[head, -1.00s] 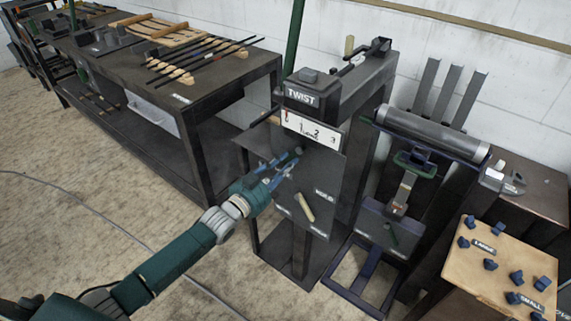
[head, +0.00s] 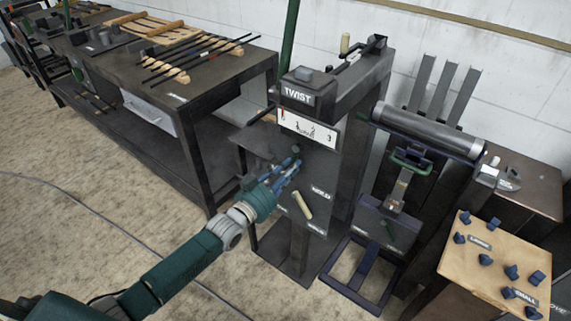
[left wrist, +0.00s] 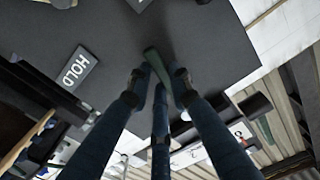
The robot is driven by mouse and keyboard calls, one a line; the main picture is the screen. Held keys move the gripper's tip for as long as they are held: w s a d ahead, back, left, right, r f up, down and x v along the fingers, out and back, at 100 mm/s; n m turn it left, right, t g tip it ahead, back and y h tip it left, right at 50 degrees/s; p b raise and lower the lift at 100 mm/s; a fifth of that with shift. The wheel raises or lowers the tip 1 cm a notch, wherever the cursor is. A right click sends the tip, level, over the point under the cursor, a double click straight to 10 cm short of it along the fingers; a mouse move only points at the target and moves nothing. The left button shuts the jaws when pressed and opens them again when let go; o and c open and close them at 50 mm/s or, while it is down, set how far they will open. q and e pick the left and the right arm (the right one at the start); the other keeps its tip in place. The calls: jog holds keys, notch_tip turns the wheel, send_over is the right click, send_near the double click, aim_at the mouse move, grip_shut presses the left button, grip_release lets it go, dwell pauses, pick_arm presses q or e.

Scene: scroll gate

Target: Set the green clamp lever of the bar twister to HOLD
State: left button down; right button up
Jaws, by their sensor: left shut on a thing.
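The bar twister (head: 300,150) is a dark machine with a TWIST sign and a white number scale. Its green clamp lever (left wrist: 157,66) sits between my left fingertips, close to the dark front plate, in the left wrist view. Its green end (head: 296,149) shows just above my fingers in the head view. My left gripper (head: 294,166) is shut on the lever. The HOLD label (left wrist: 76,68) is left of the lever in the left wrist view; in the head view a small label (head: 321,194) is lower right of my fingers. My right gripper is not in view.
A cream handle (head: 302,205) sticks out of the plate just below my gripper. A bench (head: 215,80) with rods stands left. A roller machine (head: 430,130) and a board with blue pieces (head: 470,270) stand right. The floor before the twister is clear.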

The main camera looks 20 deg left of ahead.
pick_arm(q)
jog(key=d+n, duration=0.1)
jog(key=n, duration=0.1)
jog(key=s+d+n+p, duration=0.1)
jog(key=d+n, duration=0.1)
jog(key=n, duration=0.1)
jog(key=shift+s+d+r+n, duration=0.1)
jog(key=shift+d+r+n, duration=0.1)
jog(key=shift+n, duration=0.1)
jog(key=n, duration=0.1)
jog(key=d+n+p, duration=0.1)
jog(key=shift+s+d+r+n, duration=0.1)
jog(key=shift+s+r+n, duration=0.15)
jog(key=shift+r+n, duration=0.1)
jog(key=shift+s+d+r+n, duration=0.15)
jog(key=shift+d+n, duration=0.1)
jog(key=shift+n, duration=0.2)
jog(key=c, duration=1.5)
grip_release()
jog(key=shift+c, duration=0.2)
jog(key=v, duration=1.2)
